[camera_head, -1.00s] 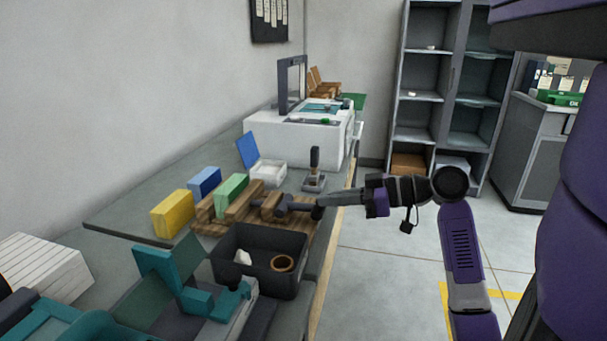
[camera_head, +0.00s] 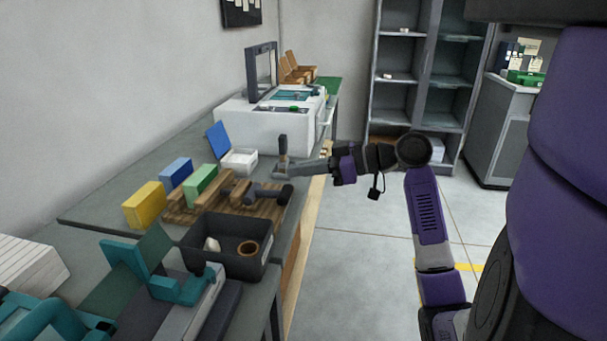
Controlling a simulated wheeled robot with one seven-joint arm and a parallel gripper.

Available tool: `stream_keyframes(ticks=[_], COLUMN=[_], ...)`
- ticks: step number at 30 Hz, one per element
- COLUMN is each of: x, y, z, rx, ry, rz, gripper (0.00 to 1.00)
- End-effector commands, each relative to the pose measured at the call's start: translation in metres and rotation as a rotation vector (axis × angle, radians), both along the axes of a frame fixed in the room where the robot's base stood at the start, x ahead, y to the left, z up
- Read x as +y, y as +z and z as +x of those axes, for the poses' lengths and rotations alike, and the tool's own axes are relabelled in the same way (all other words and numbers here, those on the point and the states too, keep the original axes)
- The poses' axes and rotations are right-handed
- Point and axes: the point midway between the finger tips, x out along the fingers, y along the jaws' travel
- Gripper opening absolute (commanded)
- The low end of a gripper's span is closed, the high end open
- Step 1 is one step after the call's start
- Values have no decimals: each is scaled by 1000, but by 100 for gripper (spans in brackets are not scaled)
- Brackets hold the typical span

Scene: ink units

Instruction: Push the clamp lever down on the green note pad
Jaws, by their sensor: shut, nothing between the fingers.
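The green note pad (camera_head: 201,185) stands in a wooden clamp stand (camera_head: 232,207) on the grey bench, left of centre. The dark grey clamp lever (camera_head: 268,193) sticks out to the right from the stand and lies nearly level, with a thick knob at its right end. My gripper (camera_head: 292,171) points left, just above and behind the lever's knob in the picture. It looks apart from the lever. Its fingers are shut with nothing between them. The fingertips overlap the base of an upright black-handled tool (camera_head: 283,150), and contact with it cannot be told.
Yellow (camera_head: 145,204) and blue (camera_head: 176,173) blocks stand left of the pad. A dark bin (camera_head: 225,262) sits in front, near a teal machine (camera_head: 185,285). A white box with a blue lid (camera_head: 239,161) and a white printer (camera_head: 262,118) are behind. Floor right of the bench is clear.

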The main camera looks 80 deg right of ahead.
Motion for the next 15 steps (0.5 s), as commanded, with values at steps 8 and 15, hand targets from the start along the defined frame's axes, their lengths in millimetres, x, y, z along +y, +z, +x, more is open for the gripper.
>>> stream_keyframes(ticks=[8, 15], x=[-3, -6], y=[12, 23], z=[-43, -76], rx=[-2, -1], ry=[-2, -1], rz=[0, 1], gripper=[0, 0])
